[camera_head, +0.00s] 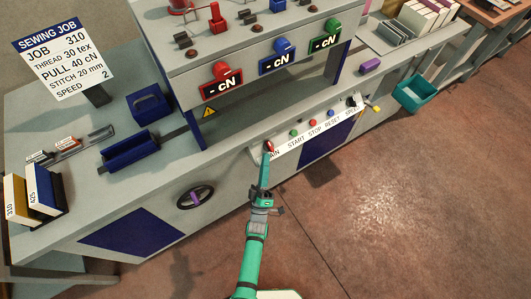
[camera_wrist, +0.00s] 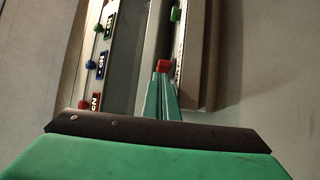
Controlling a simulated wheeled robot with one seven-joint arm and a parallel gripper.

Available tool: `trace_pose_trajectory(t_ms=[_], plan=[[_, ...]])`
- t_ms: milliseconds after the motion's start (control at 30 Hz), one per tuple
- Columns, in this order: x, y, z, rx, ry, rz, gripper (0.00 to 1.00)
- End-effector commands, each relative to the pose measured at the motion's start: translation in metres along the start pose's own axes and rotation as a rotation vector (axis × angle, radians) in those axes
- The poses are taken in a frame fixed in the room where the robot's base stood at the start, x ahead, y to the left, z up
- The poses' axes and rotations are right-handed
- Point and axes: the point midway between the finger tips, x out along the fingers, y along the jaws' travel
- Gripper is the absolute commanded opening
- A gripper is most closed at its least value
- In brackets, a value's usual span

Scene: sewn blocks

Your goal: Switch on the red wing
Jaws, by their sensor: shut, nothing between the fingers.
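The red wing switch (camera_head: 269,146) sits at the left end of the white label strip on the machine's front, by lettering that ends in "AIN". It also shows as a small red block (camera_wrist: 163,65) just beyond my fingertips in the wrist view. My gripper (camera_head: 265,157) is shut and empty, with its narrow green fingers pointing at the switch. In the wrist view my fingertips (camera_wrist: 161,76) are at or very near the red wing; I cannot tell whether they touch. The fingers hide part of the label.
Green start (camera_head: 293,133), red stop (camera_head: 313,123) and blue reset (camera_head: 329,115) buttons follow along the strip. Above hang red (camera_head: 221,80), blue (camera_head: 277,60) and green (camera_head: 325,39) cN dials. A handwheel (camera_head: 195,196) is at lower left. The floor in front is clear.

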Motion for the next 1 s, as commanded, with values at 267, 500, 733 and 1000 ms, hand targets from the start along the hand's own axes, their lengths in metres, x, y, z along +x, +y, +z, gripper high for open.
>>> trace_pose_trajectory(t_ms=[267, 500, 733, 1000], plan=[[-0.051, -0.001, -0.004, 0.001, 0.007, -0.001, 0.00], [-0.071, -0.001, -0.005, 0.001, 0.010, 0.001, 0.00], [-0.072, -0.001, -0.006, 0.001, 0.012, 0.002, 0.00], [-0.072, -0.001, -0.006, 0.001, 0.012, 0.002, 0.00]])
